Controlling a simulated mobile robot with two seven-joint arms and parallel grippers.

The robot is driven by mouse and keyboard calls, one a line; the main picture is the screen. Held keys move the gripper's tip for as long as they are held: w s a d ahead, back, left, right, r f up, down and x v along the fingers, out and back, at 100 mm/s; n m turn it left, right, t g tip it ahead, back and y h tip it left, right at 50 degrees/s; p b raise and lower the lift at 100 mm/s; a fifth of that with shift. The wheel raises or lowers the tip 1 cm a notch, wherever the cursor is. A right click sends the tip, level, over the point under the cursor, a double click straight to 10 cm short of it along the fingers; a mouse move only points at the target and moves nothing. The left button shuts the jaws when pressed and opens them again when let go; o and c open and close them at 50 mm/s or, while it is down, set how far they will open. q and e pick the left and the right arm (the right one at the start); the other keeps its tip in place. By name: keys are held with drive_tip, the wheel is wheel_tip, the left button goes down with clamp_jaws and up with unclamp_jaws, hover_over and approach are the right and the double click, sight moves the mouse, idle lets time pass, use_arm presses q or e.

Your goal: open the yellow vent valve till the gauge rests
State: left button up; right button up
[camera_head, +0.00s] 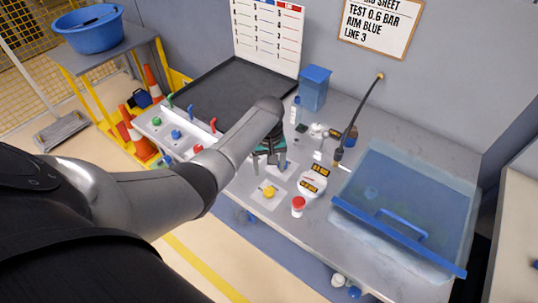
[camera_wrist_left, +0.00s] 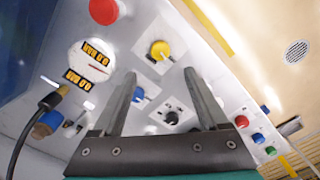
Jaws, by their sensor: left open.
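The yellow vent valve (camera_head: 269,191) is a round knob on a pale square plate near the bench's front edge. In the left wrist view the yellow valve (camera_wrist_left: 160,50) lies just beyond my fingertips, apart from them. The round white gauge (camera_head: 312,182) sits right of the valve; in the wrist view the gauge (camera_wrist_left: 90,60) carries two yellow-on-black displays that seem to read 0.0 BAR. My left gripper (camera_wrist_left: 159,74) is open and empty. In the head view my left gripper (camera_head: 277,155) is over the panel, behind the valve, partly hidden by my arm.
A blue knob (camera_wrist_left: 138,95) and a black knob (camera_wrist_left: 171,116) show between my fingers. A red button (camera_head: 298,204) stands close to the yellow valve. A blue translucent cover (camera_head: 410,200) fills the right side. Coloured valves (camera_head: 177,134) line the left panel.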

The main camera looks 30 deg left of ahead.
use_arm(q)
drive_tip(key=shift+s+r, duration=0.1)
drive_tip(key=shift+r, duration=1.75)
drive_tip(key=s+d+f+m+t, duration=0.25)
drive_tip(key=s+d+m, duration=0.5)
drive_tip(key=s, duration=0.55)
drive_tip(key=s+d+r+m+t, duration=0.1)
drive_tip(key=s+d+r+m, duration=0.25)
drive_tip(key=s+r, duration=0.55)
wheel_tip(320, 180, down, 34)
drive_tip(key=s+r+g+b, duration=0.1)
drive_tip(key=s+b, duration=0.2)
drive_tip(key=b, duration=0.8)
drive_tip(key=s+a+f+b, duration=0.1)
drive_tip(key=s+f+b, duration=0.5)
drive_tip(key=f, duration=0.8)
drive_tip(key=s+a+f+g+b, duration=0.1)
drive_tip(key=s+f+b, duration=0.5)
drive_tip(key=s+f, duration=0.4)
wheel_tip(320, 180, down, 5)
drive_tip(key=shift+a+r+b, duration=0.15)
drive_tip(key=shift+r+b, duration=0.05)
drive_tip(key=shift+b, duration=0.1)
